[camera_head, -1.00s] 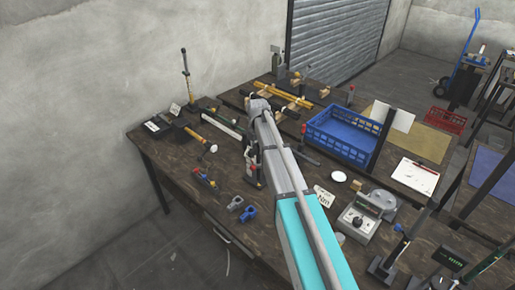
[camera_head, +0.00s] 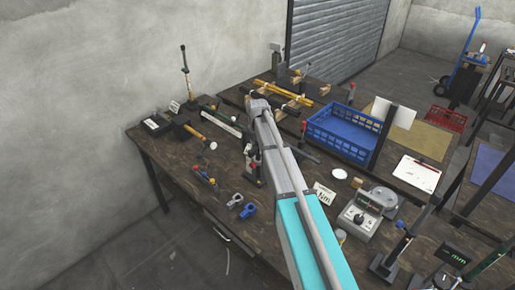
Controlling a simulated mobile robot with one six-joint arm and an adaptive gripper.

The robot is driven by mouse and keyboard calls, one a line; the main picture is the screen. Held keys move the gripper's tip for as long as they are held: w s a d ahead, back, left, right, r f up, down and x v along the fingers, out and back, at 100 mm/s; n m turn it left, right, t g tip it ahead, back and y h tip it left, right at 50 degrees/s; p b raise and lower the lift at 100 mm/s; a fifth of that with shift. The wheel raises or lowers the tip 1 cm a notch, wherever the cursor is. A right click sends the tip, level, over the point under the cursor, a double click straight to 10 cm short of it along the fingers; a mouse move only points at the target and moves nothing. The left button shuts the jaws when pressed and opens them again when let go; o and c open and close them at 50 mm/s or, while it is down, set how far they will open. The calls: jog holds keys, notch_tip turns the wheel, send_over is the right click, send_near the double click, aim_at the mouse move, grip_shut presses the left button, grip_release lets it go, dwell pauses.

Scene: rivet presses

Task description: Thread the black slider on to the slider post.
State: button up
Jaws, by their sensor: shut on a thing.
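My gripper (camera_head: 250,153) points down at the end of my arm, over the middle of the workbench, partly hidden by my wrist and forearm. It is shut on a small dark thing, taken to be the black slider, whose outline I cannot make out. A thin upright post (camera_head: 185,72) with a dark top and a yellowish lower part stands at the back left of the bench. It looks like the slider post, but it is too small to be sure. My gripper is well to the right of it and nearer to me.
A blue crate (camera_head: 345,135) stands right of my arm. A hammer (camera_head: 199,137) lies at the left, and blue and grey clamps (camera_head: 242,206) lie in front. A grey dial instrument (camera_head: 360,218) stands at the right. Bare wood surrounds the clamps.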

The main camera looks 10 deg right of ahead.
aim_at(257, 160)
jog(key=shift+f+b, duration=2.1)
jog(key=shift+f, duration=0.1)
jog(key=shift+r, duration=0.2)
dwell(0.3)
jog(key=shift+r+p, duration=0.4)
jog(key=shift+p, duration=0.15)
jog(key=shift+r, duration=0.2)
jog(key=shift+r+p, duration=2.8)
jog(key=shift+p, duration=0.2)
jog(key=shift+r, duration=0.2)
jog(key=shift+f+b, duration=0.6)
jog(key=shift+f, duration=0.25)
dwell(0.5)
